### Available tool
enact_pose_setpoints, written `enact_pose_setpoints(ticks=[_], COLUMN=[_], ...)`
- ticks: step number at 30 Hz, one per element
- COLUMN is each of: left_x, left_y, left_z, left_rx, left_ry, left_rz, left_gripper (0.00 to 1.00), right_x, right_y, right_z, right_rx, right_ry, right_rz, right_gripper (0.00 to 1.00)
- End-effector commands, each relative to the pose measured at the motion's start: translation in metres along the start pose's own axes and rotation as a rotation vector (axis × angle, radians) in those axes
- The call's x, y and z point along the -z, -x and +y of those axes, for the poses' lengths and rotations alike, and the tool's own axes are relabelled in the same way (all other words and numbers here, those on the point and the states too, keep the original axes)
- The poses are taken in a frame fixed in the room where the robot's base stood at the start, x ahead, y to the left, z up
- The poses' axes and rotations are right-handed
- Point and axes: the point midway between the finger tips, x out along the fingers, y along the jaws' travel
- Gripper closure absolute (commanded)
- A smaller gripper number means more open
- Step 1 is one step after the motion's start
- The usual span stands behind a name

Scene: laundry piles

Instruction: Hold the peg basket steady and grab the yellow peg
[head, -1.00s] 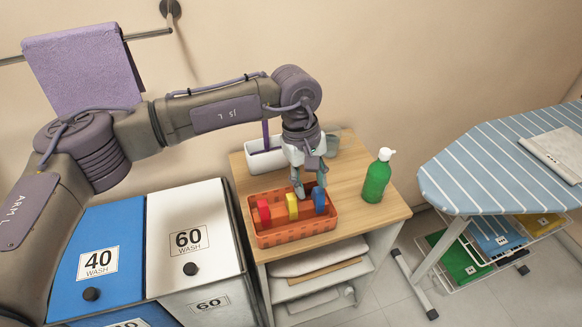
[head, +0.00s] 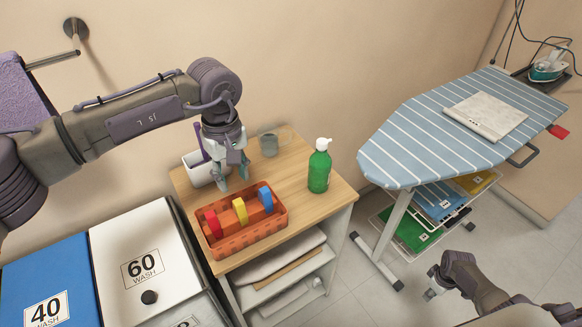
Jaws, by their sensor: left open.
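An orange peg basket (head: 232,246) stands on the small wooden table. In it stand a red peg (head: 213,224) at the left, the yellow peg (head: 240,211) in the middle and a blue peg (head: 265,199) at the right. My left gripper (head: 233,179) is open and empty, pointing down above the basket's back side, behind the yellow peg and apart from it. My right gripper (head: 431,291) is low at the lower right, well away from the basket; its fingers are too small to tell open or shut.
A green pump bottle (head: 320,170) stands on the wooden table (head: 290,165), right of the basket. A white container (head: 199,172) and a grey cup (head: 268,144) are behind. A striped ironing board (head: 440,135) stands right; laundry bins (head: 135,235) stand left.

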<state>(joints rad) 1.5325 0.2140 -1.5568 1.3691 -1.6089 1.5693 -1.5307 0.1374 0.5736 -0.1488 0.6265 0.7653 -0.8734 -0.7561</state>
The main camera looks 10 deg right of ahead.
Motion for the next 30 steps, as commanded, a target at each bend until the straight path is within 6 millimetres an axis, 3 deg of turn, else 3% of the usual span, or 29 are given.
enact_pose_setpoints(ticks=[1,6,15,23,30], left_x=[0.000,0.000,0.000,0.000,0.000], left_y=[0.000,0.000,0.000,0.000,0.000], left_z=[0.000,0.000,0.000,0.000,0.000], left_rx=[0.000,0.000,0.000,0.000,0.000], left_ry=[0.000,0.000,0.000,0.000,0.000], left_rz=[0.000,0.000,0.000,0.000,0.000], left_gripper=[0.58,0.58,0.58,0.58,0.58], right_x=[0.014,0.051,0.098,0.108,0.211], right_y=[0.024,0.101,0.255,0.373,0.415], right_z=[0.025,0.078,0.140,0.165,0.137], right_rx=[0.011,0.090,0.189,0.204,0.166], right_ry=[0.007,0.068,0.252,0.436,0.422], right_rz=[0.025,0.129,0.401,0.632,0.762], right_gripper=[0.77,0.77,0.77,0.77,0.77])
